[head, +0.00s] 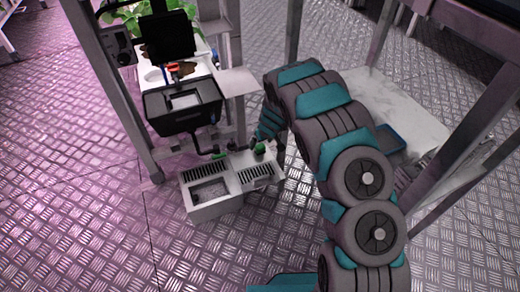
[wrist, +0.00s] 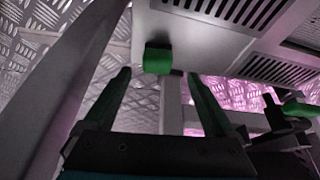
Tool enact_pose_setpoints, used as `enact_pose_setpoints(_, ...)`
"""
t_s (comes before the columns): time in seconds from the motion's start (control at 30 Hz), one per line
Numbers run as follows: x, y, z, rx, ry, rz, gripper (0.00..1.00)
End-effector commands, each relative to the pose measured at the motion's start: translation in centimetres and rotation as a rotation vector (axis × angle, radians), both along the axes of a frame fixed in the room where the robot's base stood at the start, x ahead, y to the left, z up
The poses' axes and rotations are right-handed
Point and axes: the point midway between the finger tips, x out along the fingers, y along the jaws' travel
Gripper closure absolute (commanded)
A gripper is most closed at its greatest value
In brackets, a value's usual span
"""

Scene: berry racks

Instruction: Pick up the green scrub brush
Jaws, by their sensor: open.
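A small green block, which looks like the green scrub brush (wrist: 157,59), shows in the wrist view at the edge of the pale grey basin unit (wrist: 195,40). In the head view the likely same green thing (head: 259,149) sits upright at the back right of the basin unit (head: 215,207). My gripper (wrist: 157,76) is open and empty. In the wrist view its two dark green fingers lie to either side of the block, which appears between and slightly beyond the tips. I cannot tell the remaining distance. In the head view my arm hides the fingertips.
A second green piece (wrist: 296,107) lies at the right in the wrist view, by dark parts. A white slab (head: 400,105) is at right. Patterned metal floor is clear in front.

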Motion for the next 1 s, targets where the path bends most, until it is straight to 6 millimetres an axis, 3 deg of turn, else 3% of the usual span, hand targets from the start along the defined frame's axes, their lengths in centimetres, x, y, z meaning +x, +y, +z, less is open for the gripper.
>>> enact_pose_setpoints(0.47, 1.7, 0.5, -4.3, 0.0, 0.003, -0.001, 0.1)
enact_pose_setpoints(0.83, 2.0, 0.6, -4.8, 0.0, 0.001, -0.002, 0.1)
enact_pose_setpoints(1.0, 2.0, 0.6, -4.8, 0.0, 0.001, -0.002, 0.28)
